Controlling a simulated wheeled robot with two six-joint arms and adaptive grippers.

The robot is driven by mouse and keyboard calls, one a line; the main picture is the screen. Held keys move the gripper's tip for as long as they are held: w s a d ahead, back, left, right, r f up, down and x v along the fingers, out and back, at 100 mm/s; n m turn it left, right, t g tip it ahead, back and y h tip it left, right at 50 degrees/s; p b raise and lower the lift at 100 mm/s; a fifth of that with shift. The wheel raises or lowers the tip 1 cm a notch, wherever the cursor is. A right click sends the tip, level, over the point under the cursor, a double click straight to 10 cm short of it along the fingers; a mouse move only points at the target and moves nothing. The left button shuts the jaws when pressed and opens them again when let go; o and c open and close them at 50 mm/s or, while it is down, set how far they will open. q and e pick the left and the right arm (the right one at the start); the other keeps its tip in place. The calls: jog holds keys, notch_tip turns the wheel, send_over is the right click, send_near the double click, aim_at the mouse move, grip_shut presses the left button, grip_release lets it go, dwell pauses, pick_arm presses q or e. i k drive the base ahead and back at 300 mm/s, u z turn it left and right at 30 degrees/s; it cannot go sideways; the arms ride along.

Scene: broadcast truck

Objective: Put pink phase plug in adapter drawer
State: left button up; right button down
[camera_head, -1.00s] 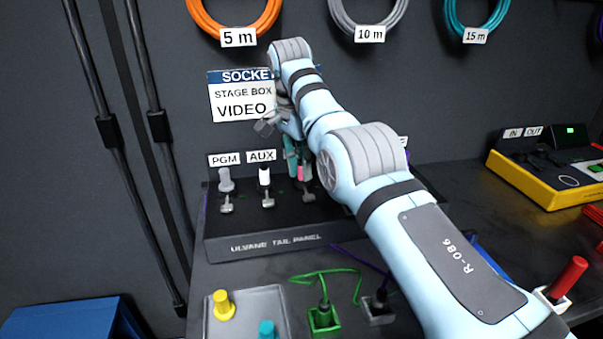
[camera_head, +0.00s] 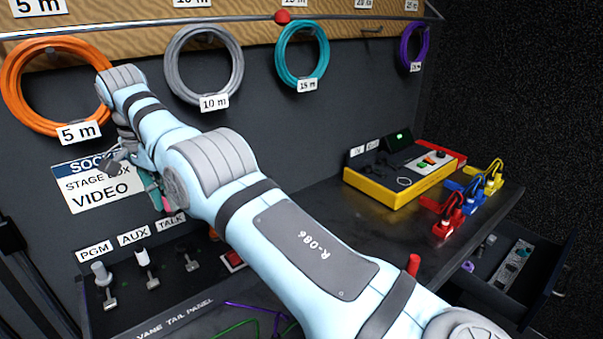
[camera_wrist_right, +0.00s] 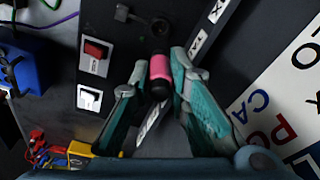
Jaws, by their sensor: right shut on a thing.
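The pink phase plug (camera_wrist_right: 160,68), a short cylinder with black ends, sits between the teal fingers of my right gripper (camera_wrist_right: 158,80) in the right wrist view. The gripper is shut on it. In the head view my right gripper (camera_head: 157,193) is above the tail panel, and a bit of pink plug (camera_head: 166,203) shows at its tips. The plug looks clear of the panel sockets. An open drawer (camera_head: 545,282) with several small grey adapters in it is at the lower right; no label on it is readable. My left gripper is not in view.
The tail panel (camera_head: 190,318) carries PGM, AUX and TALK sockets. A yellow-edged console (camera_head: 385,196) stands on the bench (camera_head: 330,218). Red, blue and yellow plugs (camera_head: 447,222) stand near the bench edge above the drawer. Cable coils hang on the wall.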

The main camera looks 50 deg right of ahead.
aim_at(508, 273)
jog(key=u, duration=0.05)
jog(key=k, duration=0.5)
jog(key=u, duration=1.4)
jog(key=k, duration=1.75)
jog(key=z, duration=2.45)
jog(key=i, duration=0.35)
jog(key=z, duration=0.05)
